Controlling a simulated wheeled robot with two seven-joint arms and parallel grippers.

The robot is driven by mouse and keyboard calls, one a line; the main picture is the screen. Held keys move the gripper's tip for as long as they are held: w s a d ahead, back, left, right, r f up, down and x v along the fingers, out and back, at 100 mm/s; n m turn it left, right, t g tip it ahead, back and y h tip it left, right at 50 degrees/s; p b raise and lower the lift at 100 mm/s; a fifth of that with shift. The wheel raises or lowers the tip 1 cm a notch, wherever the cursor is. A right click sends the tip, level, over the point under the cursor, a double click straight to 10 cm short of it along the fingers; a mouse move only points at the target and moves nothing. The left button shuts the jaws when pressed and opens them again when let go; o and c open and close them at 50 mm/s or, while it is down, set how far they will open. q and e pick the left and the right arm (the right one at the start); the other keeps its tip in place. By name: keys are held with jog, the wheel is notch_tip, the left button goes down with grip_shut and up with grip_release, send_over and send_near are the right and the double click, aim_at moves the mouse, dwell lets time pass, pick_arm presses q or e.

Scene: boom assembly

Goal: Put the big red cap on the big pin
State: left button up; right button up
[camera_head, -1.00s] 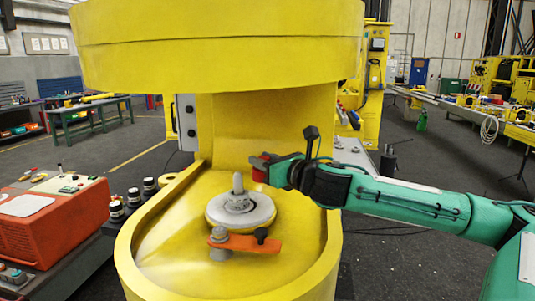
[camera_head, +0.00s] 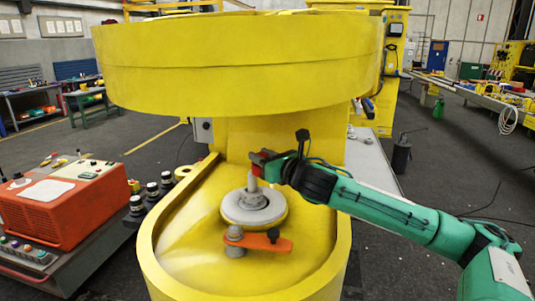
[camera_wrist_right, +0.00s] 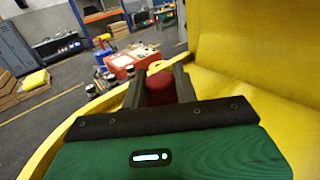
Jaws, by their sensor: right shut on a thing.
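The big red cap (camera_head: 261,170) is held in my right gripper (camera_head: 266,160). In the right wrist view the red cap (camera_wrist_right: 160,88) sits between the two dark fingers. The big pin (camera_head: 253,183) stands upright in the middle of a round grey hub (camera_head: 240,212) on the yellow boom's floor. The cap is at the pin's upper end, slightly right of it in the head view. I cannot tell whether they touch. The pin is not clearly seen in the wrist view. My left gripper is out of view.
A big yellow ring (camera_head: 235,68) overhangs behind the pin, and a raised yellow rim (camera_head: 340,255) curves around it. An orange lever (camera_head: 265,243) with a grey bolt lies in front of the hub. An orange control box (camera_head: 65,205) stands at the left.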

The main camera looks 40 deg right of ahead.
jog(key=shift+w+a+p, duration=0.1)
jog(key=shift+w+p, duration=0.35)
jog(key=shift+w, duration=0.5)
jog(key=shift+w+a+p, duration=0.1)
jog(key=shift+w+p, duration=0.4)
jog(key=shift+w, duration=0.95)
jog(key=shift+f+b, duration=0.75)
jog(key=shift+f, duration=0.9)
jog(key=o, duration=1.1)
jog(key=shift+s, duration=0.1)
jog(key=shift+s+f, duration=0.1)
